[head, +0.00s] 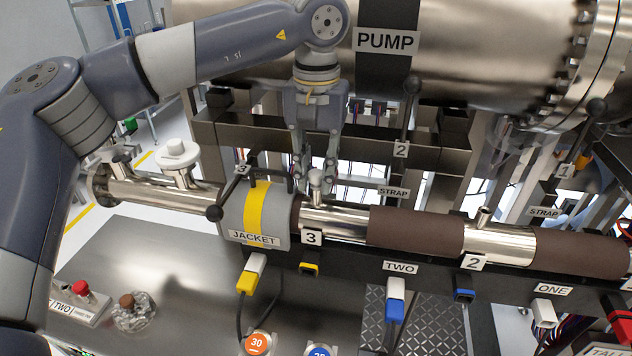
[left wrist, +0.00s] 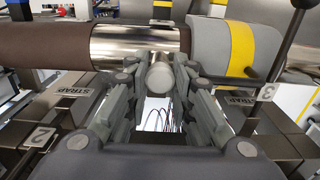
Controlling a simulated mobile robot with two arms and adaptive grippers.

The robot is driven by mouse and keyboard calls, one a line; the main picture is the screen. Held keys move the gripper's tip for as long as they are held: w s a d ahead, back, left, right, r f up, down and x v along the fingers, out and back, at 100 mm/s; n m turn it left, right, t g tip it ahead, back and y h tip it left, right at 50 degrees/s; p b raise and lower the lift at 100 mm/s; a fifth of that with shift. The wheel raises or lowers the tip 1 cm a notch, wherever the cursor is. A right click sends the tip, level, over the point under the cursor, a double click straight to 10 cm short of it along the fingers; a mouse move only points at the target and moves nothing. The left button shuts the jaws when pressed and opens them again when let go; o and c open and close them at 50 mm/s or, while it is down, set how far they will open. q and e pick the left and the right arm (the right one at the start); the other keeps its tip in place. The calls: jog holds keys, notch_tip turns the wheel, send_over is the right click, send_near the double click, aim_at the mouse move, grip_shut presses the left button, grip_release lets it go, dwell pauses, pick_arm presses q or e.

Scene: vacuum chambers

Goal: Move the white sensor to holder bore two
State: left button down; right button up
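My left gripper (head: 316,180) reaches down from above to the steel pipe by the label 3 (head: 311,237). Its fingers stand apart on either side of a short pale stub (head: 316,184) on the pipe. In the left wrist view the round end of this stub (left wrist: 160,76) lies between the open fingers (left wrist: 157,68), with small gaps. I cannot tell whether this stub is the white sensor. A bare metal stub (head: 484,214) rises from the pipe by the label 2 (head: 474,262). A sign TWO (head: 400,267) sits above a white and blue plug (head: 395,298). My right gripper is out of view.
The grey jacket (head: 254,215) with a yellow band and a black lever are close left of the gripper. The pump (head: 460,60) and a dark beam (head: 240,130) are behind it. A white-capped port (head: 177,153) stands at left. The bench (head: 170,260) is partly clear.

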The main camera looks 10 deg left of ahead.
aim_at(317, 172)
pick_arm(q)
jog(key=shift+r, duration=0.2)
jog(key=shift+r+p, duration=2.55)
jog(key=shift+r, duration=0.25)
